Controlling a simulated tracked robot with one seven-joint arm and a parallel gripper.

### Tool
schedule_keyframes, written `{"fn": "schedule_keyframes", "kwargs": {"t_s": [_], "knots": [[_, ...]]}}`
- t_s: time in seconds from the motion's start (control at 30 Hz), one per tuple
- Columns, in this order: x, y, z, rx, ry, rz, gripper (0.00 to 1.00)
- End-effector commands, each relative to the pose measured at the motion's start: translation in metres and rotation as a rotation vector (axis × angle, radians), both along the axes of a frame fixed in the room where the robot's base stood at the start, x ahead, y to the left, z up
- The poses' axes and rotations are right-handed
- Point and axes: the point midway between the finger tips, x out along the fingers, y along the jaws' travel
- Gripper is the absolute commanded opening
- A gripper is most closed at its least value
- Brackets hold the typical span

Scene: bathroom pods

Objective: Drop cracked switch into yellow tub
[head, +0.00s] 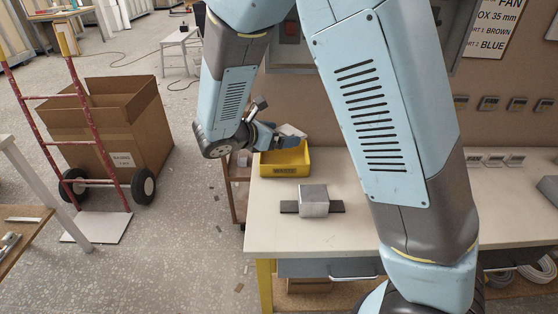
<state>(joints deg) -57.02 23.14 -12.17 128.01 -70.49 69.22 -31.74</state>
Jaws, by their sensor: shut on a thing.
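The yellow tub (284,172) stands at the far left end of the white workbench, its label facing me. My gripper (279,137) is over the tub's back left part, low and close to its rim. It is shut on a small pale switch (292,130), which shows just above and behind the fingers. The fingers hide part of the switch, and any crack is too small to see. I cannot tell whether the switch is above the rim or partly inside it.
A grey metal block (314,201) sits on a dark strip in front of the tub. Several switches (489,103) line the back panel at right. A large cardboard box (115,130) and a red hand truck (91,135) stand left on the floor. The bench front is clear.

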Motion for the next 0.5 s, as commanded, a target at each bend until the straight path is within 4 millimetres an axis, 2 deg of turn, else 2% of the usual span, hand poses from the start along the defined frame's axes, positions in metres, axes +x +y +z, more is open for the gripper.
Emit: {"fn": "schedule_keyframes", "kwargs": {"t_s": [0.17, 0.5], "knots": [[0.015, -0.013, -0.004, -0.007, -0.001, -0.007, 0.64], [0.016, -0.014, -0.033, -0.009, 0.001, -0.008, 0.64]]}}
